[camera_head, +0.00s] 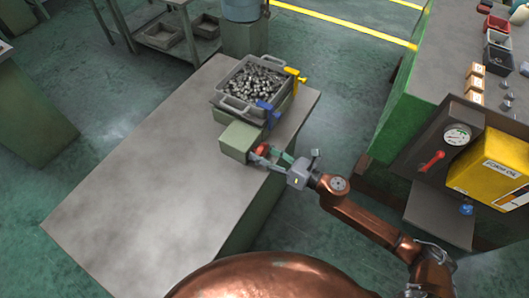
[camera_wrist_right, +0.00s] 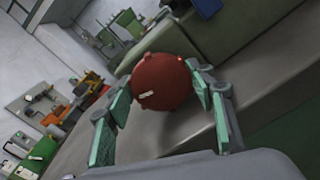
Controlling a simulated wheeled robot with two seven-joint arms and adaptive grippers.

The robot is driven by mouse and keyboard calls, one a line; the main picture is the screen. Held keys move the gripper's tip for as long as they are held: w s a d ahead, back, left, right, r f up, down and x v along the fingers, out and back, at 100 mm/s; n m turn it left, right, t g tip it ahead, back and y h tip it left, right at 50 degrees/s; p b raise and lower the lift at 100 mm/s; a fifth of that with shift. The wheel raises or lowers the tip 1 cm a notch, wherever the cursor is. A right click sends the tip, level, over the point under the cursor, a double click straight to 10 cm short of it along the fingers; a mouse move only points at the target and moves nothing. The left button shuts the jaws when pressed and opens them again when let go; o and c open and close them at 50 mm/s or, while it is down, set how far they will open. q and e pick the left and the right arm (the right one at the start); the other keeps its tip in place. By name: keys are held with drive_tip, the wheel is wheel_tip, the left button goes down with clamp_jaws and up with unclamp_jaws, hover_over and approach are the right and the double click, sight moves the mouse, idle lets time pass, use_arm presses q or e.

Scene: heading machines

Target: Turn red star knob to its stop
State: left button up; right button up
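The red star knob (camera_wrist_right: 160,84) faces the right wrist camera and shows as a round red head with a small pale mark. In the head view the red knob (camera_head: 262,150) sits on the front of a small green box (camera_head: 239,138) at the bench's right edge. My right gripper (camera_head: 272,157) reaches it from the right. In the right wrist view its green-padded fingers (camera_wrist_right: 163,88) flank the knob on both sides, with no clear gap, and look closed on it. The far side of the knob is hidden. My left gripper is not in view.
A tray of metal parts (camera_head: 231,103) stands behind the box, with a blue clamp (camera_head: 268,112) and a yellow clamp (camera_head: 296,78) beside it. The grey bench (camera_head: 150,185) is bare to the left. A green machine with a yellow box (camera_head: 490,165) stands at right.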

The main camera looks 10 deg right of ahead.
drive_tip(key=o, duration=0.3)
drive_tip(key=shift+a, duration=0.1)
drive_tip(key=shift+o, duration=0.6)
drive_tip(key=v, duration=1.2)
